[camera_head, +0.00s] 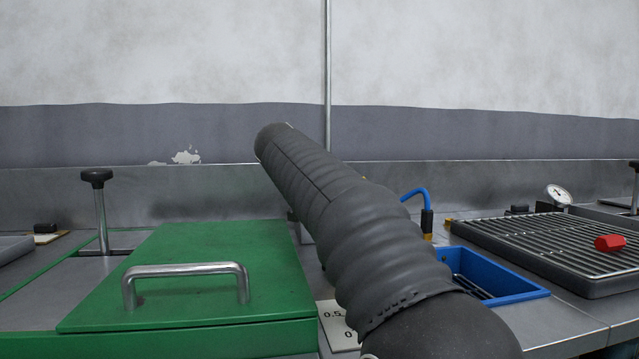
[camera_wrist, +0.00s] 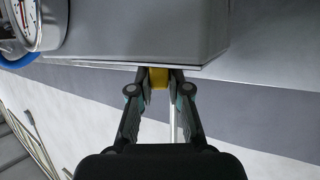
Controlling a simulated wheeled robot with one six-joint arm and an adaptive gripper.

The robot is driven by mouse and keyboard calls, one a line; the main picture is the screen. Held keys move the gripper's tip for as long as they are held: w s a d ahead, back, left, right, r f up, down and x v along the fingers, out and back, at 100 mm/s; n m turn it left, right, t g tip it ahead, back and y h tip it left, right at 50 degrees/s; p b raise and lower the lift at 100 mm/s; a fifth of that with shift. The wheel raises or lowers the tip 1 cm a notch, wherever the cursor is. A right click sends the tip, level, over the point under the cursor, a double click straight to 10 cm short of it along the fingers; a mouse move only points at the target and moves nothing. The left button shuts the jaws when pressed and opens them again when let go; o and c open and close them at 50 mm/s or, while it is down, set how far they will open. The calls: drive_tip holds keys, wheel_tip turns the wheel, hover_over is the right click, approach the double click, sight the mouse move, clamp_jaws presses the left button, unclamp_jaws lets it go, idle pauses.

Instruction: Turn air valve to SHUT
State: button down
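In the wrist view my gripper (camera_wrist: 159,78) has its two fingers drawn together around a small yellow part (camera_wrist: 159,79), apparently the air valve's handle. The fingertips seem to touch it on both sides. The yellow part sits at the edge of a grey metal block (camera_wrist: 140,30). Its far end and any OPEN or SHUT marking are hidden or not readable. In the head view my dark ribbed arm covers the gripper and the valve. A round dial gauge (camera_wrist: 24,20) with a red needle is at the upper left of the wrist view.
A green lid (camera_head: 200,265) with a metal handle is left of my arm. On the right are a blue bin (camera_head: 500,296), a ribbed tray (camera_head: 560,240) with a red part (camera_head: 610,243), and a blue hose (camera_head: 416,191). A grey wall stands behind.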

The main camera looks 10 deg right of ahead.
drive_tip(key=shift+d+n+y, duration=0.1)
drive_tip(key=shift+n+y, duration=0.3)
drive_tip(key=shift+r+n+t+y+p, duration=0.15)
drive_tip(key=shift+n+t+y+p, duration=0.55)
drive_tip(key=shift+n+y, duration=0.4)
drive_tip(key=shift+d+n+t+y+p, duration=0.1)
drive_tip(key=shift+n+t+y+p, duration=0.2)
drive_tip(key=shift+n+y+p, duration=1.2)
drive_tip(key=shift+d+f+n+y+b, duration=0.1)
drive_tip(key=shift+f+n+y+b, duration=0.05)
drive_tip(key=shift+n+y+b, duration=0.8)
drive_tip(key=shift+f+n+y+b, duration=0.1)
drive_tip(key=shift+n+y+b, duration=0.2)
drive_tip(key=shift+n+y, duration=0.65)
drive_tip(key=shift+n+g+y+b, duration=1)
drive_tip(key=shift+n+y, duration=0.1)
drive_tip(key=shift+y, duration=0.6)
drive_tip(key=shift+r, duration=0.1)
drive_tip(key=c, duration=1.1)
unclamp_jaws()
